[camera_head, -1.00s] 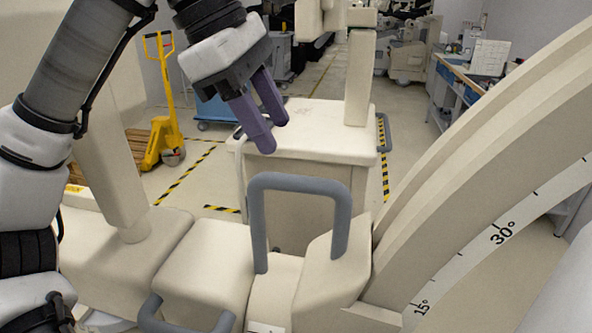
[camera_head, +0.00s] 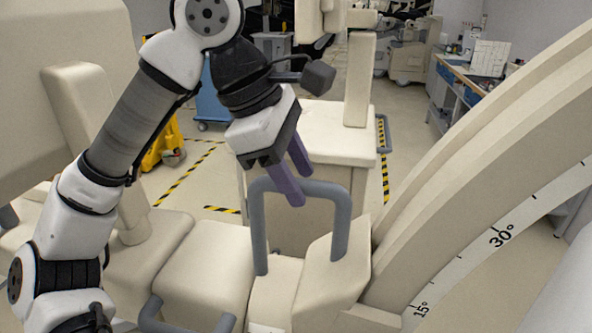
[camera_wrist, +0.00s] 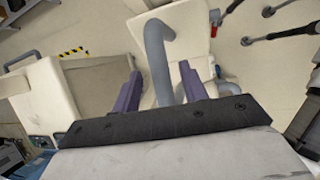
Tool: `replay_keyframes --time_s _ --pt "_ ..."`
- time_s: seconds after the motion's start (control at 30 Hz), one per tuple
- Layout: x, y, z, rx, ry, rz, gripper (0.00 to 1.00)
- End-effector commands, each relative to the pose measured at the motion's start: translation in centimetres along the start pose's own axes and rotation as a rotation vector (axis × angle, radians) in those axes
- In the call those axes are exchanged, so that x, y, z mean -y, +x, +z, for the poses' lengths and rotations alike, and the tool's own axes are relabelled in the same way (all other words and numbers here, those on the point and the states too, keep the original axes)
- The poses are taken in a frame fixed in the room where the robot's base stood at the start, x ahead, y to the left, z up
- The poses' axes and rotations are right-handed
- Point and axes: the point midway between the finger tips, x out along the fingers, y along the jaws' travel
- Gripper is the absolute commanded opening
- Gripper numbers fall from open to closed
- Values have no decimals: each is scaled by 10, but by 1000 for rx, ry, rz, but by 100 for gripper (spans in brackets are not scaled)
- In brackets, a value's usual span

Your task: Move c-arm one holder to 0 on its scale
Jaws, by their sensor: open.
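The c-arm holder is a cream block (camera_head: 331,268) with a grey U-shaped handle (camera_head: 341,226) standing up from it. The cream curved c-arm (camera_head: 470,190) rises to the right, its white scale strip (camera_head: 470,262) marked 15° and 30°. No 0 mark shows. My gripper (camera_head: 296,186) is open at the handle's top bar, its purple fingers overlapping the bar in the head view. In the wrist view the handle (camera_wrist: 160,62) runs up between the two open fingers (camera_wrist: 162,88). I cannot tell whether they touch it.
A lower grey handle (camera_head: 186,325) is at the bottom left, by a cream block (camera_head: 205,270). A cream cart (camera_head: 325,125) stands behind the handle. A yellow pallet jack (camera_head: 163,148) is at the left. Striped floor tape (camera_head: 186,178) marks clear floor between.

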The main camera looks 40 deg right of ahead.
Motion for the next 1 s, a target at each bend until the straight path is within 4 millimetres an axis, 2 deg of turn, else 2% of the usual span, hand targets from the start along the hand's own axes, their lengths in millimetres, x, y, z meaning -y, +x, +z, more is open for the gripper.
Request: replay_keyframes --time_s 0.33,0.67,1.0 --pt "0 2 0 0 1 -1 43" --pt "0 2 0 0 1 -1 1" --pt "3 3 0 -1 3 7 0"
